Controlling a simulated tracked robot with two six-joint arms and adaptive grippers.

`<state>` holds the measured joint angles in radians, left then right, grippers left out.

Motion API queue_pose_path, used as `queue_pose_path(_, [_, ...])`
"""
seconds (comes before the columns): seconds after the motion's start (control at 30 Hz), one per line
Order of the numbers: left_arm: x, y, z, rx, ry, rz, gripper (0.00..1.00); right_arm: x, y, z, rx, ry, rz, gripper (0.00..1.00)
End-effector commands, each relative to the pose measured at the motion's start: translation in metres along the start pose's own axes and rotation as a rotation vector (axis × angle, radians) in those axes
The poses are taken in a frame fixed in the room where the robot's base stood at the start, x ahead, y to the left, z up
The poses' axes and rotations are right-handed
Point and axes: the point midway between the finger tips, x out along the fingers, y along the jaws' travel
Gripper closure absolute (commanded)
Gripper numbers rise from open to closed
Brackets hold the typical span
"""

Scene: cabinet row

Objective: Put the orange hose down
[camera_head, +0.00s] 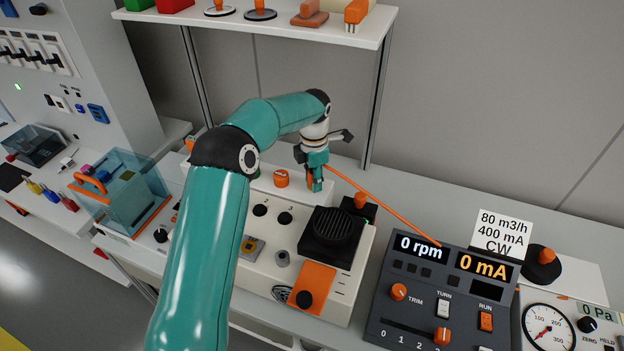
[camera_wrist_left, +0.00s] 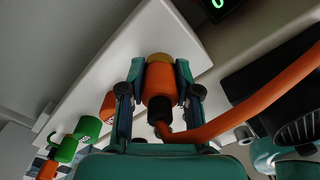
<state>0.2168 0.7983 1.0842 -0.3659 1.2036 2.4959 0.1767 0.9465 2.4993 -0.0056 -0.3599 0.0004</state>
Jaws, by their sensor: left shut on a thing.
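The orange hose (camera_head: 377,198) runs from my left gripper (camera_head: 316,181) down to the right, to the dark control box. In the left wrist view the hose (camera_wrist_left: 255,103) ends in a thick orange connector (camera_wrist_left: 159,82) with a brass-coloured tip. My left gripper (camera_wrist_left: 159,88) is shut on this connector, one finger on each side. In the head view the gripper is over the back part of the white device (camera_head: 330,281), next to an orange knob. I cannot tell whether the connector touches the device. My right gripper is not in view.
The control box (camera_head: 400,326) with displays stands right of the white device, with a pressure gauge (camera_head: 547,329) beyond it. A shelf (camera_head: 240,22) with several items hangs above. A clear blue box (camera_head: 122,196) stands at left. Bare bench (camera_head: 430,192) shows behind the control box.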

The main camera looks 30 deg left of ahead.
Motion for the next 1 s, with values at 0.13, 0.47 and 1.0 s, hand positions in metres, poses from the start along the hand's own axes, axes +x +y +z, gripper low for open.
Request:
queue_pose_path(0.13, [0.003, 0.0, 0.0, 0.0, 0.001, -0.001, 1.0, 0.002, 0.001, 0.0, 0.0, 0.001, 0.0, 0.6])
queue_pose_path(0.47, [0.013, 0.0, -0.001, 0.0, 0.001, -0.001, 1.0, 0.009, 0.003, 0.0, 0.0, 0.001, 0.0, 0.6])
queue_pose_path(1.0, [0.008, 0.0, -0.001, -0.001, 0.001, -0.001, 0.43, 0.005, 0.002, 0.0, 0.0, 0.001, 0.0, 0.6])
